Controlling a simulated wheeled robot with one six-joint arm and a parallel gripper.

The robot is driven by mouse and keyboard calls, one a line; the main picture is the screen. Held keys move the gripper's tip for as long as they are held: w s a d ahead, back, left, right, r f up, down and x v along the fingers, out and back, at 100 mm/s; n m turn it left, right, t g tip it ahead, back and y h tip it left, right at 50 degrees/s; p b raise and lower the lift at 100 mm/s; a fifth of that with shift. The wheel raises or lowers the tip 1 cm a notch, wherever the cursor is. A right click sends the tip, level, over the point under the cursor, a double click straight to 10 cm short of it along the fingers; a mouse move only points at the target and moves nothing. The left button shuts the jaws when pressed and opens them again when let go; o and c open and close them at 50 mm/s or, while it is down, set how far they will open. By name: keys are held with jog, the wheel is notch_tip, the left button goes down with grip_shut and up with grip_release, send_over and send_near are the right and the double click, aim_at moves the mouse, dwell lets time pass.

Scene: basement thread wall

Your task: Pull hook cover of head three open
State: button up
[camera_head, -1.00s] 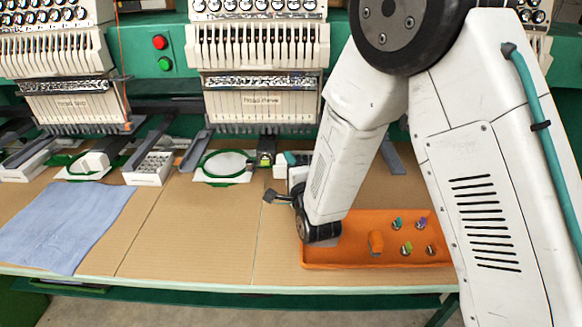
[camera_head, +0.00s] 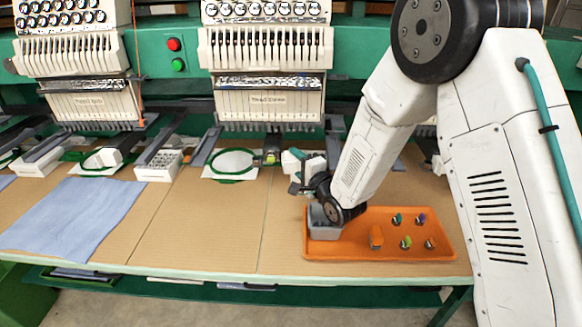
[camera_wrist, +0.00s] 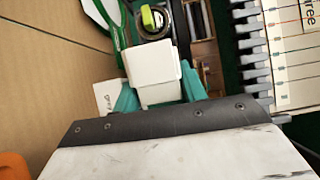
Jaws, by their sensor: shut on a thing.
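Head three (camera_head: 268,100) is the right-hand head with a full panel in view; its label ends in "ree" in the wrist view (camera_wrist: 308,15). A white block that looks like its hook cover (camera_wrist: 150,62) sits between the teal fingers of my gripper (camera_wrist: 158,90), which is shut on it. The round hook (camera_wrist: 150,20) with a yellow-green part lies just beyond the cover and shows uncovered. In the head view, my gripper (camera_head: 299,170) is low beside the hook (camera_head: 271,157), at the right of the green hoop (camera_head: 231,163). Its finger contacts are too small to tell there.
An orange tray (camera_head: 350,253) with several small coloured parts and a grey box (camera_head: 322,222) lies under my wrist. A blue cloth (camera_head: 75,215) lies at the left. The board between them is clear. Needle-bar ends (camera_wrist: 255,60) stand close at the right in the wrist view.

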jog(key=shift+a, duration=0.2)
jog(key=o, duration=1)
jog(key=shift+d, duration=0.2)
